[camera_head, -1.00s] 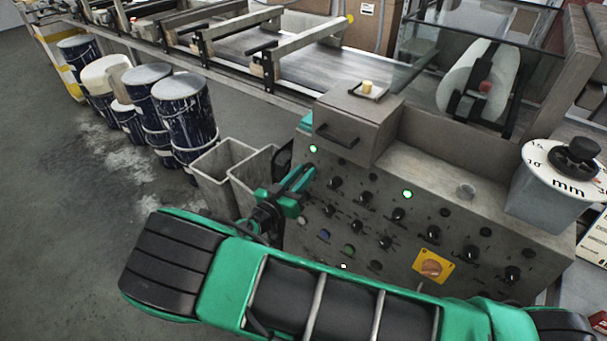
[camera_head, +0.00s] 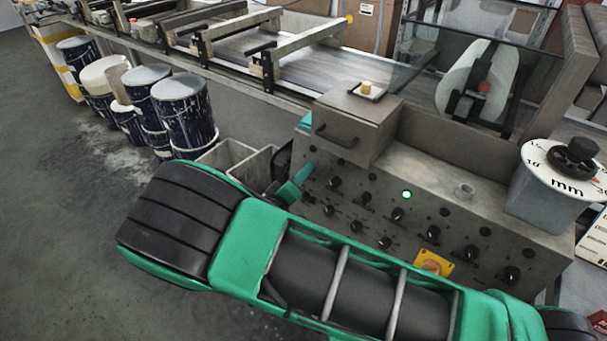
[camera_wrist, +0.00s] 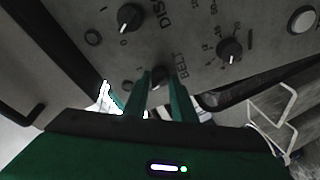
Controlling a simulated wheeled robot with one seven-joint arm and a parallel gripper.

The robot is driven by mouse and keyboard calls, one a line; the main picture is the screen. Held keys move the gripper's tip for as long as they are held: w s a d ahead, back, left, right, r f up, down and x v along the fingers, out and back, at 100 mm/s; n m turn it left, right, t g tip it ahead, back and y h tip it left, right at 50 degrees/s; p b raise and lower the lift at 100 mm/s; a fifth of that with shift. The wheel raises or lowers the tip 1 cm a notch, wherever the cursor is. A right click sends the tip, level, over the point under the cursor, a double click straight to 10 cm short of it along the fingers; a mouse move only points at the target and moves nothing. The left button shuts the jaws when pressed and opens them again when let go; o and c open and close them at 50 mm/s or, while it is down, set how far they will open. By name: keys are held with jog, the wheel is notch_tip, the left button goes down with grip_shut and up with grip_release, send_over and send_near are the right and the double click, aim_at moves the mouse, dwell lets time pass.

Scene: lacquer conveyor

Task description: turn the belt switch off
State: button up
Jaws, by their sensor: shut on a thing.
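The belt switch (camera_wrist: 158,73) is a small black rotary knob on the grey control panel, beside the printed word BELT in the wrist view. My gripper (camera_wrist: 160,84) has its two green fingers on either side of this knob, shut on it. The knob is partly hidden between the fingertips, and I cannot read its pointer clearly. In the head view, my gripper (camera_head: 293,187) is at the left end of the control panel (camera_head: 440,190), mostly hidden by my arm.
Other black knobs (camera_wrist: 129,17) (camera_wrist: 230,50) sit close by. A lit green lamp (camera_head: 407,194) and a yellow-backed orange switch (camera_head: 432,263) are farther right. Grey bins (camera_head: 228,160) and blue drums (camera_head: 184,112) stand left of the panel. The conveyor (camera_head: 300,68) lies behind.

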jog(key=shift+a+n, duration=0.25)
jog(key=shift+n, duration=0.85)
jog(key=o, duration=1)
jog(key=shift+o, duration=0.3)
jog(key=shift+d, duration=0.1)
jog(key=v, duration=1)
jog(key=shift+s+r, duration=0.2)
jog(key=shift+s, duration=0.1)
